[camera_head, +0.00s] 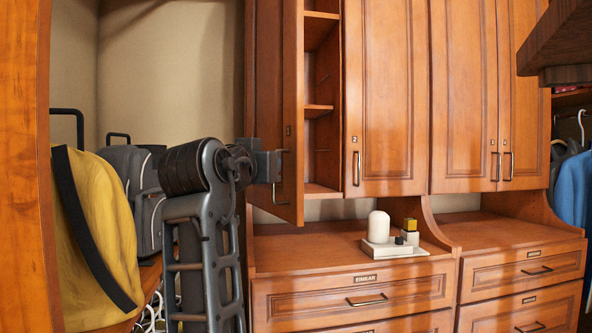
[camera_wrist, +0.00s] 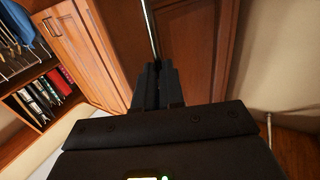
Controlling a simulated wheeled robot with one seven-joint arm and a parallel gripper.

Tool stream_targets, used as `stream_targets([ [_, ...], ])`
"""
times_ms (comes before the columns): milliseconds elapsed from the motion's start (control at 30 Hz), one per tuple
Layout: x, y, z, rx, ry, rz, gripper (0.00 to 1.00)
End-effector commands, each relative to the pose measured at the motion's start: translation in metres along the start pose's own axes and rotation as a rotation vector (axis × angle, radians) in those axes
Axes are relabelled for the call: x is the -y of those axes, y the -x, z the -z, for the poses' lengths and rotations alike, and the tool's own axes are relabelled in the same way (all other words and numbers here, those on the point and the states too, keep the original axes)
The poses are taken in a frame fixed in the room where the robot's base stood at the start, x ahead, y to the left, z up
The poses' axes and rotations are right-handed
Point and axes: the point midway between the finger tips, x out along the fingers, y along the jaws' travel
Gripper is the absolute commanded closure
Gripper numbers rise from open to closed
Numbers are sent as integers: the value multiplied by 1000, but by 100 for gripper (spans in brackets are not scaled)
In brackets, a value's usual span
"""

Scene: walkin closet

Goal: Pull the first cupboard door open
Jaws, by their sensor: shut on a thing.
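The first cupboard door (camera_head: 292,70) stands ajar at the left of the upper cupboards, swung outward so that the shelves behind it show. Its metal handle (camera_head: 275,195) is near the door's lower part, partly hidden by my gripper. My gripper (camera_head: 278,165) is at this handle and shut on it. In the wrist view my gripper's dark fingers (camera_wrist: 155,88) are close together against the door (camera_wrist: 190,50).
The second door (camera_head: 385,90) and the doors to its right are shut. A counter (camera_head: 320,245) below holds a white rounded object (camera_head: 378,227) on books. Drawers are under it. Bags, one yellow (camera_head: 95,240), stand at the left. A dark wooden overhang (camera_head: 560,45) is at upper right.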

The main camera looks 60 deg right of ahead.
Motion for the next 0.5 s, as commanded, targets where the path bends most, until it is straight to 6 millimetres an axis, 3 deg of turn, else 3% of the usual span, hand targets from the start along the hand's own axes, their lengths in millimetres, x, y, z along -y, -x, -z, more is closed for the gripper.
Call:
stream_targets([
  [33, 15, 9, -1, -3, 1, 13, 100],
  [200, 49, 27, -1, -2, 3, 12, 100],
  [500, 88, 41, 0, -1, 2, 7, 100],
])
